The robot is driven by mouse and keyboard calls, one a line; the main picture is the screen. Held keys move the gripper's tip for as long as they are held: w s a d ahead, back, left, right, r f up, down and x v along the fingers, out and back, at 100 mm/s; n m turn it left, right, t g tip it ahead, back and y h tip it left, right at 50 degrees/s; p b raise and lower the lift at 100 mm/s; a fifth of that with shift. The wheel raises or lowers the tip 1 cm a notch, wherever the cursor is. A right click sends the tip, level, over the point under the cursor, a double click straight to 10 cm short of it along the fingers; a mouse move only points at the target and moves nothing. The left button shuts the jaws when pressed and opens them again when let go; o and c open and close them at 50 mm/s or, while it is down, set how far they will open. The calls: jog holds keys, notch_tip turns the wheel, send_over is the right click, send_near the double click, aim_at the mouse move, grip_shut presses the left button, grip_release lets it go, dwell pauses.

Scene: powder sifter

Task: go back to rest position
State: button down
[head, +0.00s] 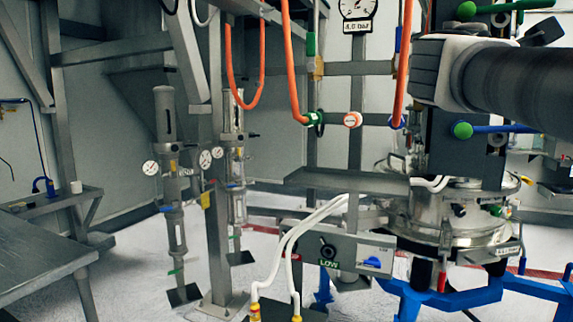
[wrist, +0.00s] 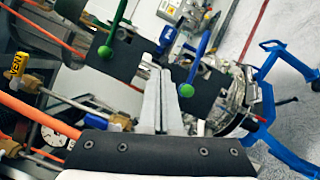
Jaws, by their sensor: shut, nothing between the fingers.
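My gripper (wrist: 160,80) shows in the wrist view as two pale grey fingers lying together, with nothing between them. The fingers point toward two dark plates, between a green knob on a green lever (wrist: 105,52) and a green knob on a blue lever (wrist: 186,90). I cannot tell whether they touch anything. In the head view my arm comes in from the right, in front of the dark panel that carries the green lever (head: 500,7) and the blue lever (head: 505,128). My fingers cannot be made out there.
The steel sifter (head: 450,215) stands on a blue frame (head: 440,297) below my arm. A grey shelf (head: 345,180), orange hoses (head: 293,60) and a control box marked LOW (head: 335,248) are close by. A metal table (head: 40,255) is at left. Open floor shows between.

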jog(key=s+a+f+m+g+y, duration=0.2)
jog(key=s+a+f+m+y, duration=0.3)
jog(key=f, duration=0.9)
jog(key=s+a+f+m+g+y, duration=0.35)
jog(key=s+a+f, duration=0.4)
jog(key=f, duration=0.55)
jog(key=s+a+f+m+g+y, duration=0.2)
jog(key=s+a+f+m+y, duration=0.3)
jog(key=f, duration=0.9)
notch_tip(320, 180, up, 18)
jog(key=s+n+p, duration=0.1)
jog(key=p, duration=1.7)
jog(key=shift+s+a+y, duration=0.2)
jog(key=shift+s+y, duration=0.05)
jog(key=shift+y, duration=0.1)
